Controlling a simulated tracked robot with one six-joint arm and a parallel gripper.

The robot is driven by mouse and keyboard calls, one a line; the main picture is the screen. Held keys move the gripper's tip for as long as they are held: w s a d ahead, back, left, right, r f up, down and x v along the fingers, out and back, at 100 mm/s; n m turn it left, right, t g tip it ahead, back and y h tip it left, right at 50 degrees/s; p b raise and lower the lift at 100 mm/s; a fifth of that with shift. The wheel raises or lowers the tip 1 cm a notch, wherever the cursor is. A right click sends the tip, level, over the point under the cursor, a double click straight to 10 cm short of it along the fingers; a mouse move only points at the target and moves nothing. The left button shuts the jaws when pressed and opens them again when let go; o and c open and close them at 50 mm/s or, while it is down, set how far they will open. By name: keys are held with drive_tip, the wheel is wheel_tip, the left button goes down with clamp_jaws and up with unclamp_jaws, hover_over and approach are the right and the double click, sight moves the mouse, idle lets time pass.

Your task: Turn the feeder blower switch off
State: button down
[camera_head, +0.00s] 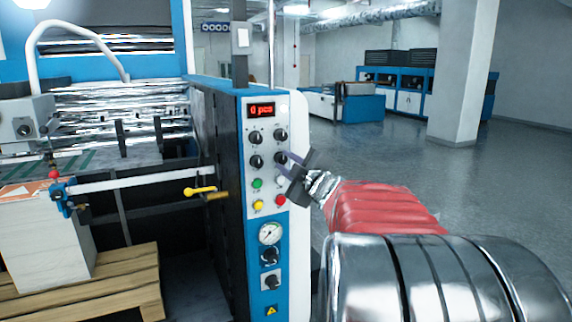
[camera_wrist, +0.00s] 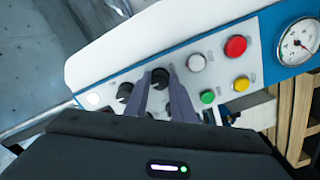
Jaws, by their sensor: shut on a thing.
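The blue and white control panel (camera_head: 264,120) of the machine carries two rows of black rotary switches. The labels are too small to read, so I cannot tell which is the feeder blower switch. My gripper (camera_head: 284,156) reaches in from the right and is shut on the lower right black switch (camera_wrist: 160,76). In the wrist view its two grey fingers (camera_wrist: 165,96) stand either side of this switch. The upper right switch (camera_head: 280,135) is free, and so are the upper left (camera_head: 253,136) and lower left (camera_head: 256,161) ones.
Below the switches are white (camera_wrist: 196,62), red (camera_wrist: 235,46), green (camera_wrist: 207,97) and yellow (camera_wrist: 241,84) buttons. A gauge (camera_head: 270,233) sits lower. A red counter display (camera_head: 261,110) is at the top. A yellow-handled lever (camera_head: 200,190) is left of the panel. The floor at right is clear.

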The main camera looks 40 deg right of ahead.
drive_tip(key=shift+a+f+n, duration=0.1)
drive_tip(key=shift+a+n, duration=0.1)
drive_tip(key=shift+n, duration=0.2)
drive_tip(key=c, duration=1.5)
unclamp_jaws()
drive_tip(key=shift+d, duration=0.1)
drive_tip(key=v, duration=1.3)
drive_tip(key=shift+s, duration=0.4)
drive_tip(key=shift+w, duration=0.1)
